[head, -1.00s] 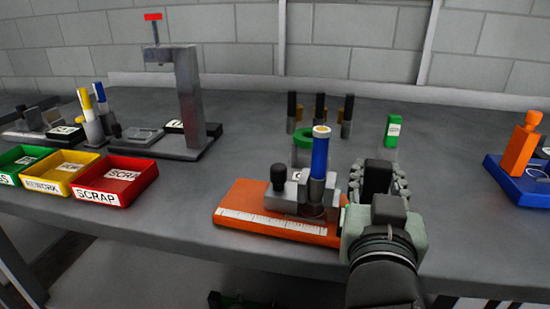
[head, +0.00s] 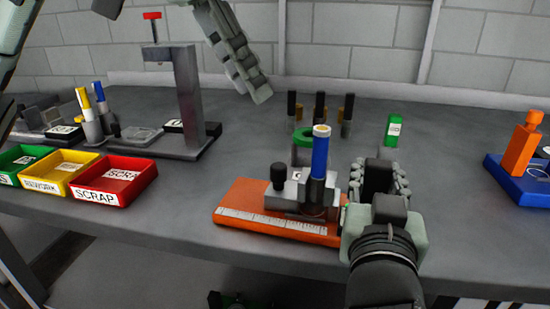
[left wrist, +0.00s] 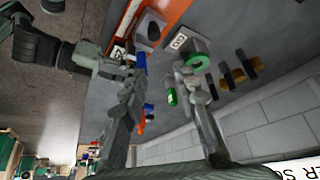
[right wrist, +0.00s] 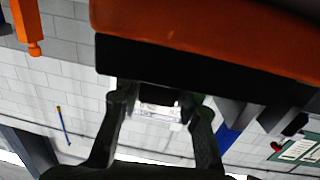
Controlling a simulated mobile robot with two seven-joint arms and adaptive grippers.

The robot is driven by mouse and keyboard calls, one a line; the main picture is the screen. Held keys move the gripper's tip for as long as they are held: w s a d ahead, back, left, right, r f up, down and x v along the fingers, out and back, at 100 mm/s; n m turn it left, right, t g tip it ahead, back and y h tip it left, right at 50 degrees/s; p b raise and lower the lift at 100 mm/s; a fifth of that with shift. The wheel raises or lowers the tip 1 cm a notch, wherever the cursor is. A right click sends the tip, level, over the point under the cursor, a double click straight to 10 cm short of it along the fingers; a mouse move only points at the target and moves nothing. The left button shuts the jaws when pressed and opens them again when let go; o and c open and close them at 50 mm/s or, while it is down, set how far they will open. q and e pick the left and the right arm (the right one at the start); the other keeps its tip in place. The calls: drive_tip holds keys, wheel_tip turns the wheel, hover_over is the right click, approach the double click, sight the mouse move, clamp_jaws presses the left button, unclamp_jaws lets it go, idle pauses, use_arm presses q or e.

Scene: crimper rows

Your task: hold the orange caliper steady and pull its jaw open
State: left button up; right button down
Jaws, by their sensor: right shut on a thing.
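The orange caliper (head: 232,208) lies flat on the grey bench, a white scale along its front edge. On it sit a grey jaw block (head: 281,201) with a black knob and an upright post with a blue top (head: 320,155). My right gripper (head: 372,180) is shut at the caliper's right end; the fingers hide the exact contact. In the right wrist view the caliper's orange body (right wrist: 200,22) fills the top, above the fingers. My left gripper (head: 250,82) hangs in the air behind and above the caliper, empty. Its fingers are spread in the left wrist view (left wrist: 162,85).
A green ring piece (head: 303,136) and several dark-topped posts (head: 320,105) stand behind the caliper. Red (head: 140,190), yellow and green trays and a grey stand (head: 187,100) are left. A blue base with an orange post (head: 522,145) is right.

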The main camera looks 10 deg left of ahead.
sight(277, 166)
use_arm(q)
drive_tip(key=shift+g+y, duration=0.3)
drive_tip(key=shift+g, duration=0.1)
drive_tip(key=x, duration=0.8)
drive_tip(key=s+x, duration=0.1)
drive_tip(key=x, duration=0.4)
drive_tip(key=shift+a+f, duration=0.25)
drive_tip(key=shift+a, duration=0.05)
clamp_jaws()
drive_tip(key=shift+a, duration=0.1)
